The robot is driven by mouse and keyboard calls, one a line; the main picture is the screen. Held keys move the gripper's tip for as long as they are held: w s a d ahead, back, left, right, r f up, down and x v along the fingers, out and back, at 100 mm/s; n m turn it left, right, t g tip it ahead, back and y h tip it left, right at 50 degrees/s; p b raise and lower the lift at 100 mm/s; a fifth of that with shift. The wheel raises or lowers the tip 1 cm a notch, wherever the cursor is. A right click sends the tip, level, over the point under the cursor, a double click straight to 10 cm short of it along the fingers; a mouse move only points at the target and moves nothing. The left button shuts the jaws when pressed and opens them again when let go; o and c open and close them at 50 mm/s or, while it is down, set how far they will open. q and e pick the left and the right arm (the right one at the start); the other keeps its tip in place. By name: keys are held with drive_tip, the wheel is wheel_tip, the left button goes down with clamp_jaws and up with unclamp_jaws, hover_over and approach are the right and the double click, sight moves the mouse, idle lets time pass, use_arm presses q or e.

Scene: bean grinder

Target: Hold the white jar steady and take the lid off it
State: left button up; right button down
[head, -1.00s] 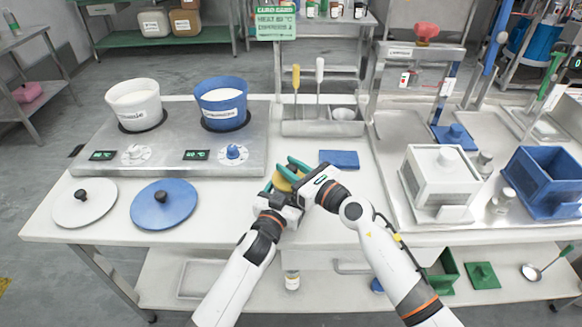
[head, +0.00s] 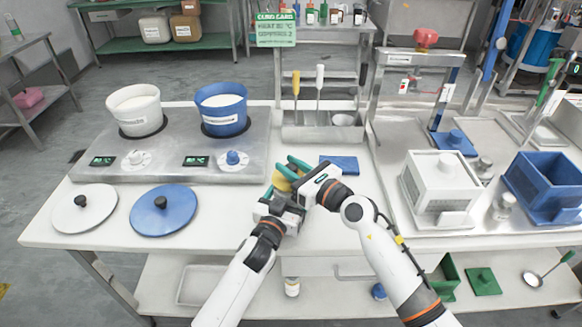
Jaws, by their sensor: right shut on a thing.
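My two grippers meet at the front middle of the bench. Between them is a yellow round part (head: 283,183), which looks like the lid; its edges are mostly covered by the green fingers. The white body of the jar is hidden behind my grippers. My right gripper (head: 297,166) reaches in from the right and is shut on the yellow part. My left gripper (head: 270,192) is just below and left of it, close against the same spot. Its fingertips are mostly hidden, so I cannot tell whether they are open or shut.
A hotplate unit (head: 175,172) with a white pot (head: 135,108) and a blue pot (head: 222,108) stands left. White (head: 83,215) and blue (head: 165,215) pot lids lie before it. A blue pad (head: 340,163) lies behind my grippers. White (head: 440,192) and blue (head: 548,195) boxes stand right.

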sight(291, 167)
drive_tip(key=shift+r, duration=0.1)
use_arm(q)
drive_tip(key=shift+f, duration=0.1)
use_arm(e)
drive_tip(key=shift+r, duration=1.95)
use_arm(q)
drive_tip(key=o, duration=1.3)
drive_tip(key=shift+o, duration=0.2)
drive_tip(key=v, duration=1.2)
drive_tip(key=shift+a, duration=0.1)
drive_tip(key=shift+w, duration=0.1)
